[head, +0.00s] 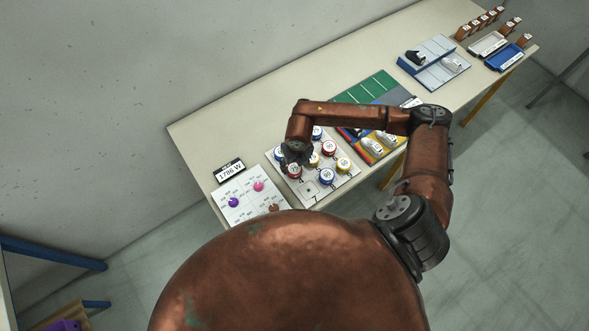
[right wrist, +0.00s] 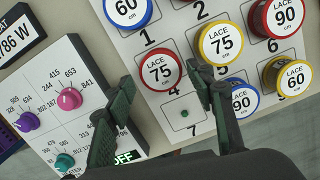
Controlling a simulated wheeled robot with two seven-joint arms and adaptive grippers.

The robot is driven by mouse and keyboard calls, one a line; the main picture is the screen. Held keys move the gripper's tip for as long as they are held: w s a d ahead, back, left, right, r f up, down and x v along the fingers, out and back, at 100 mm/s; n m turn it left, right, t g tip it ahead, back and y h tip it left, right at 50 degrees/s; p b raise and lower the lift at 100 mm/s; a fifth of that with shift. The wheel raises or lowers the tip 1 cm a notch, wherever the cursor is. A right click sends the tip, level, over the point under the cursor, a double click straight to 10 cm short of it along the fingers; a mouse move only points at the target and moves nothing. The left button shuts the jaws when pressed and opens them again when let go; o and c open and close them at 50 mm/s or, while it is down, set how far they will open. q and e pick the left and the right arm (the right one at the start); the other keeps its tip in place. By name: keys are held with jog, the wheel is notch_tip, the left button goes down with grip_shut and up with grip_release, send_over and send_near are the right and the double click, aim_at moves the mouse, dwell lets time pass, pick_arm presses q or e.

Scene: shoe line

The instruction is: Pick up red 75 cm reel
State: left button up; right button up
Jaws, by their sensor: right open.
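The red 75 cm lace reel (right wrist: 160,70) has a white top marked LACE 75 and sits on the white numbered board (right wrist: 180,125). In the head view the red 75 reel (head: 294,172) is just below my right gripper (head: 293,156) and partly covered by it. In the right wrist view the fingers of my right gripper (right wrist: 163,78) are apart, one on each side of the reel's lower part in the picture. Nothing is held. I cannot tell whether the fingers are above the reel or down at its level. My left gripper is not in view.
Close by are a yellow 75 reel (right wrist: 221,42), a blue 90 reel (right wrist: 240,98), a yellow 60 reel (right wrist: 289,76), a red 90 reel (right wrist: 279,17) and a blue 60 reel (right wrist: 127,9). An empty spot has a green peg (right wrist: 184,113). A knob panel (right wrist: 55,110) lies left.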

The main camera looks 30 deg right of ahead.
aim_at(294, 169)
jog(key=f, duration=0.4)
jog(key=shift+w, duration=0.25)
jog(key=shift+c, duration=0.4)
jog(key=c, duration=0.9)
